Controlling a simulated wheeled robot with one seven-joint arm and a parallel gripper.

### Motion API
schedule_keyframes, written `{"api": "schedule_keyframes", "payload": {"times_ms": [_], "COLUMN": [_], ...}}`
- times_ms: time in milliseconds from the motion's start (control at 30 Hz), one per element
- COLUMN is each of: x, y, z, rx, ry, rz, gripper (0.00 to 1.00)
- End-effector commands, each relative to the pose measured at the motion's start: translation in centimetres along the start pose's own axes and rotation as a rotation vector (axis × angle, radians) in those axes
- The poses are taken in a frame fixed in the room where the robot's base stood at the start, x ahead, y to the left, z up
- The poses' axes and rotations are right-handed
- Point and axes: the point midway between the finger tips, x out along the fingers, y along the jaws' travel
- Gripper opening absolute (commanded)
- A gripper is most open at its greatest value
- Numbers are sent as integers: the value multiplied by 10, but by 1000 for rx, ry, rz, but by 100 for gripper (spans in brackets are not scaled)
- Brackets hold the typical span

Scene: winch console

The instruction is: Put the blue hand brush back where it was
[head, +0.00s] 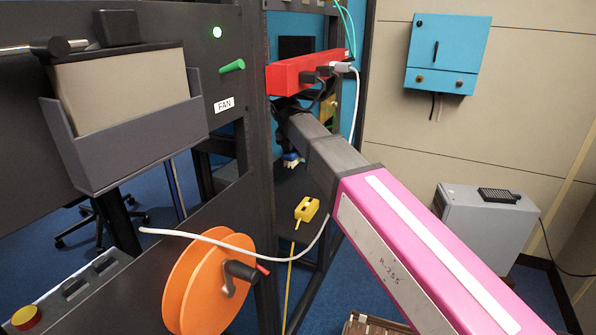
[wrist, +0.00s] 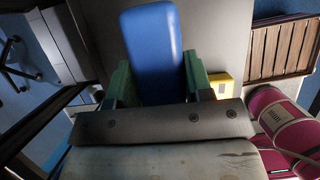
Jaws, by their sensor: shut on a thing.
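The blue hand brush (wrist: 152,45) shows in the wrist view as a smooth, rounded blue piece between the green finger pads. My gripper (wrist: 157,80) is shut on it, with a pad against each side. The brush points away from the wrist; its bristles are not visible there.
A red power strip (head: 305,73) with plugs and cables sits close to my forearm. A yellow tape measure-like thing (head: 307,208) lies below. An orange reel (head: 208,284) with a white cable is at the front. A slatted brown crate (wrist: 280,48) is at the right in the wrist view.

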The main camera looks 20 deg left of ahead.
Motion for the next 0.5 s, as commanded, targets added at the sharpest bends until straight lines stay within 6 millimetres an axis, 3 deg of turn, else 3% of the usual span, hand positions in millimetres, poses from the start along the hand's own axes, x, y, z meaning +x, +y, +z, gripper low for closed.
{"api": "schedule_keyframes", "payload": {"times_ms": [167,500], "x": [15,77], "y": [6,24], "z": [12,57], "rx": [1,1], "ry": [0,0], "rz": [-1,-2], "gripper": [24,24]}}
